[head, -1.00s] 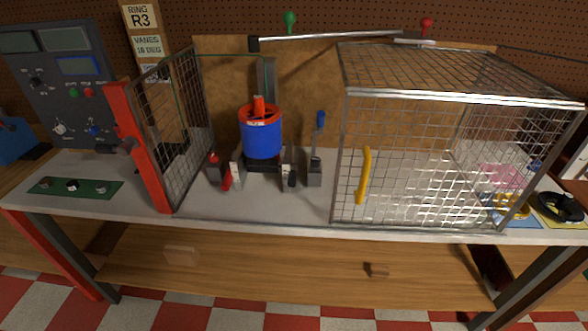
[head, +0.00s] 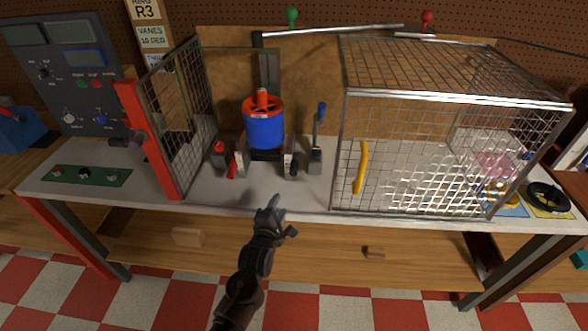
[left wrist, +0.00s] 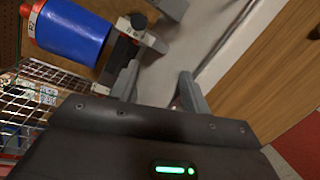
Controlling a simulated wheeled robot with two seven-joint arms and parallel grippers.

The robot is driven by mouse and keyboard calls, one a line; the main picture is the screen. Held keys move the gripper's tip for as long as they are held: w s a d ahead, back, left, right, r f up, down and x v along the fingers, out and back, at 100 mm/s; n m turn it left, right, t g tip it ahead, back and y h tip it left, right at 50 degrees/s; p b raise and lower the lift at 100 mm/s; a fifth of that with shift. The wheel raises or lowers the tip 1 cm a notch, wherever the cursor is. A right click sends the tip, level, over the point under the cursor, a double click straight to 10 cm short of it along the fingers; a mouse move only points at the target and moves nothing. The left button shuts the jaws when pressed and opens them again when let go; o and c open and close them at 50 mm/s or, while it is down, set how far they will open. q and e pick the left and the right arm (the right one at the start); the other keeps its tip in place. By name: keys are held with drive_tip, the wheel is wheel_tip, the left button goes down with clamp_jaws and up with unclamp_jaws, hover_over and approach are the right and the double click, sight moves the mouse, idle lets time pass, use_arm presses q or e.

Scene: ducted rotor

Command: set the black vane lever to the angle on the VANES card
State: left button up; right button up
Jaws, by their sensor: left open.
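The black vane lever (head: 294,167) sits low on the bench, right of the blue and red ducted rotor (head: 264,128), beside a small white plate. Its angle is too small to read. The VANES card (head: 152,37) on the board at upper left reads 10 DEG. My left gripper (head: 284,214) is open and empty in front of the bench edge, below the lever and apart from it. My right gripper is not in view.
An open mesh gate (head: 178,115) with a red post stands left. A wire cage (head: 450,140) with a yellow handle (head: 361,168) fills the right.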

sight(294, 170)
use_arm(q)
drive_tip(key=w+d+r+n, duration=0.1)
drive_tip(key=w+d+r+n+t, duration=0.1)
drive_tip(key=w+r, duration=0.1)
drive_tip(key=shift+r+n+t, duration=0.25)
drive_tip(key=shift+n+t, duration=0.05)
drive_tip(key=shift+n, duration=0.1)
drive_tip(key=shift+w, duration=0.2)
drive_tip(key=w+b, duration=0.2)
drive_tip(key=w+d+b, duration=0.1)
drive_tip(key=w+b, duration=0.1)
drive_tip(key=w, duration=0.1)
drive_tip(key=w+b, duration=0.2)
drive_tip(key=w, duration=0.1)
drive_tip(key=shift+w+d+f+b, duration=0.2)
drive_tip(key=shift+f+b, duration=0.05)
drive_tip(key=shift+b, duration=0.05)
drive_tip(key=shift+w+d+r+b, duration=0.15)
drive_tip(key=shift+w+b, duration=0.1)
drive_tip(key=shift+w, duration=0.2)
drive_tip(key=shift+w+r+b, duration=0.1)
drive_tip(key=shift+w+b, duration=0.1)
drive_tip(key=shift+w, duration=0.2)
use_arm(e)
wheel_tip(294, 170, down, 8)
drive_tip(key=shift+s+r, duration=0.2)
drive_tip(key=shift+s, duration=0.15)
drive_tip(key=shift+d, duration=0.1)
